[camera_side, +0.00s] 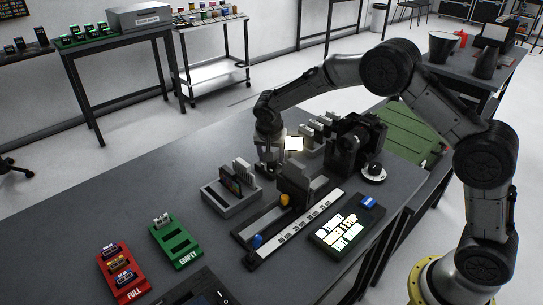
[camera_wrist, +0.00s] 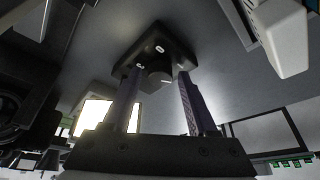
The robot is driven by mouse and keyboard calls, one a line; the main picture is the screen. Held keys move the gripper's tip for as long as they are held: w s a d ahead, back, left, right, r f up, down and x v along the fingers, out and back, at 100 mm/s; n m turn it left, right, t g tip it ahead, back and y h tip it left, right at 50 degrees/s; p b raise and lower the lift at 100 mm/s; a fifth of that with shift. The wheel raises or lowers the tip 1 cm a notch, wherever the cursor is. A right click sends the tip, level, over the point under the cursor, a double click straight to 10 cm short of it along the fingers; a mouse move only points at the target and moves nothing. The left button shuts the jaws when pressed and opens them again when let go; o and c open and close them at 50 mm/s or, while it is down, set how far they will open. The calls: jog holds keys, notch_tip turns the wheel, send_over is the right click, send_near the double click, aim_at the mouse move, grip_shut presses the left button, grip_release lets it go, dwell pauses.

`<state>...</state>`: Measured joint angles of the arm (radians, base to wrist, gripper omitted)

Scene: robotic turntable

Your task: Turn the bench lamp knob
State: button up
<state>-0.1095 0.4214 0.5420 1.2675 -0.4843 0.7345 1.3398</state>
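The bench lamp knob (camera_wrist: 160,76) is a small dark round knob on a dark square box (camera_wrist: 154,48) with small white marks, seen in the wrist view. My gripper (camera_wrist: 161,72) is open, its two fingers apart on either side of the knob in that view. I see no clear contact between fingers and knob. In the side view my gripper (camera_side: 269,164) points down over the bench, and the knob is hidden there. A brightly lit panel (camera_side: 293,144) stands just right of my gripper; a bright panel (camera_wrist: 88,116) also shows left of the fingers in the wrist view.
A grey slotted holder (camera_side: 232,205) stands in front of my gripper, with a slider rail (camera_side: 292,228) beside it. A black camera-like device (camera_side: 355,142) stands to the right. Red (camera_side: 122,274) and green (camera_side: 176,241) trays lie front left. The bench's left part is clear.

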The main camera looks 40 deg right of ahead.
grip_shut()
jog(key=shift+m, duration=0.4)
jog(key=m, duration=0.1)
jog(key=m+g, duration=0.1)
jog(key=shift+w+a+m+h, duration=0.15)
jog(key=shift+m+h, duration=0.25)
jog(key=m+g, duration=0.1)
jog(key=m, duration=0.2)
jog(key=shift+w+m+g, duration=0.15)
jog(key=shift+m+g, duration=0.15)
jog(key=m+g, duration=0.1)
jog(key=m, duration=0.2)
jog(key=shift+w+m, duration=0.1)
jog(key=shift+m, duration=0.2)
jog(key=shift+w+m+g, duration=0.15)
jog(key=shift+m+g, duration=0.65)
jog(key=shift+m, duration=1.1)
jog(key=shift+y, duration=0.3)
